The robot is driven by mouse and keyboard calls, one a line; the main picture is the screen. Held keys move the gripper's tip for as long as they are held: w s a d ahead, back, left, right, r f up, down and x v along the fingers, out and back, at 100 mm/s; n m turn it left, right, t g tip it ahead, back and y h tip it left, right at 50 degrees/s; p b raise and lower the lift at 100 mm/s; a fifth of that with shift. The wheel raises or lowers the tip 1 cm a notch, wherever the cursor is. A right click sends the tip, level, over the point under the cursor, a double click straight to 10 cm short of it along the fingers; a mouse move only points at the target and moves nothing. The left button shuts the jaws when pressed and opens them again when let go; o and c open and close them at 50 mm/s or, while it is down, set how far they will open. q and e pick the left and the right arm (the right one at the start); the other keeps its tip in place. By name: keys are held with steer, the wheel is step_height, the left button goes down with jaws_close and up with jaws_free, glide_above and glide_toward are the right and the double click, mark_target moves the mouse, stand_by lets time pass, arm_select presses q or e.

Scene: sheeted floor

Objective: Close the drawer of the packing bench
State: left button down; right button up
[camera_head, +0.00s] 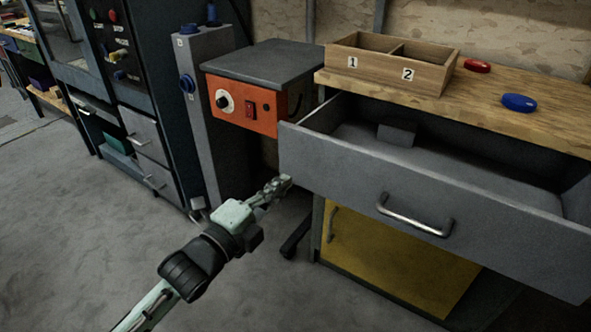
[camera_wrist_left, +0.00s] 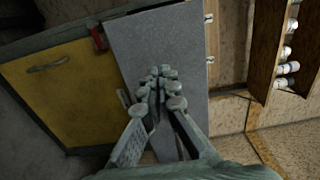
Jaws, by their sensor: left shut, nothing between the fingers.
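The grey drawer (camera_head: 350,170) of the packing bench is pulled far out, with its inside open to view. A metal bar handle (camera_head: 415,217) is on its front. My left gripper (camera_head: 285,182) is shut and empty, at the lower left end of the drawer front; I cannot tell whether it touches. In the left wrist view, the shut fingers (camera_wrist_left: 160,78) lie before a grey panel (camera_wrist_left: 175,40) that seems to be part of the drawer. My right gripper is in neither view.
A grey block (camera_head: 397,133) lies inside the drawer. The wooden benchtop (camera_head: 480,110) holds a two-compartment box (camera_head: 385,75), a red object (camera_head: 477,66) and a blue one (camera_head: 519,102). A yellow door (camera_head: 390,260) is below. An orange unit (camera_head: 250,110) stands left. Floor in front is clear.

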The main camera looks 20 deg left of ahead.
mark_target(305, 164)
arm_select(q)
steer(key=x, duration=0.4)
steer(key=shift+w+d, duration=0.1)
steer(key=shift+w, duration=0.15)
steer(key=shift+w+d, duration=0.15)
steer(key=shift+w, duration=0.5)
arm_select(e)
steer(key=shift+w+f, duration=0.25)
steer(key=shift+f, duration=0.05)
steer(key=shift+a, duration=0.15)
